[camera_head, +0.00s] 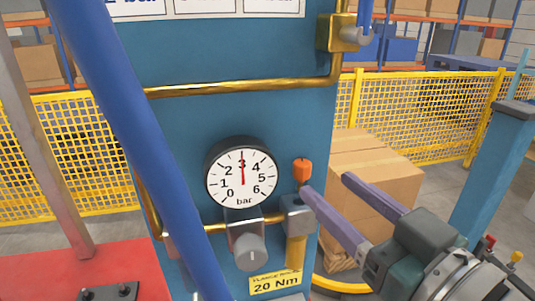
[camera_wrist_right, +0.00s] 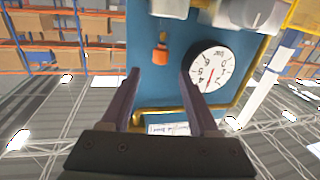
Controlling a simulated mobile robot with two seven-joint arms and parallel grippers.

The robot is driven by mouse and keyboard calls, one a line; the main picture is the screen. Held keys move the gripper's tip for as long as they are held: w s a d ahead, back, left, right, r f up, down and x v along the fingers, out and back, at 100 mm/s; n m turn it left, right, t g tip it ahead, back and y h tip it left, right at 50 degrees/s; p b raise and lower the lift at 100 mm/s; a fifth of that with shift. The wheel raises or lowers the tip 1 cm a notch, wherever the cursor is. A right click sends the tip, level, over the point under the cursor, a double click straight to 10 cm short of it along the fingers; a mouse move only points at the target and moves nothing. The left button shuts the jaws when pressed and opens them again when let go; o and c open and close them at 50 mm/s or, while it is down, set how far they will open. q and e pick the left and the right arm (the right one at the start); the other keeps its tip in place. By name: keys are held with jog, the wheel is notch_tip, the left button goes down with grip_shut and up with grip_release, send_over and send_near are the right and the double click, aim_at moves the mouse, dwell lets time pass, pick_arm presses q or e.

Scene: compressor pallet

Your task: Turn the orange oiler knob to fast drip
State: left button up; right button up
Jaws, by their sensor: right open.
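The orange oiler knob (camera_head: 302,171) stands upright on a thin stem above a grey block (camera_head: 297,215) on the blue panel, just right of the pressure gauge. In the right wrist view, which is upside down, the knob (camera_wrist_right: 160,56) shows beyond the fingertips, roughly between them. My right gripper (camera_head: 325,183) is open and empty. In the head view its left fingertip is just below and right of the knob; whether it touches is unclear. No fast-drip mark can be read. My left gripper is not in view.
The round gauge (camera_head: 241,177) reads about 3 bar, with a grey knob (camera_head: 249,251) below it. A brass pipe (camera_head: 240,87) crosses the panel above. A thick blue tube (camera_head: 135,140) slants across the left. A cardboard box (camera_head: 375,160) stands behind my right gripper.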

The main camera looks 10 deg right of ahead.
aim_at(307, 168)
jog(key=shift+x, duration=2.8)
grip_shut()
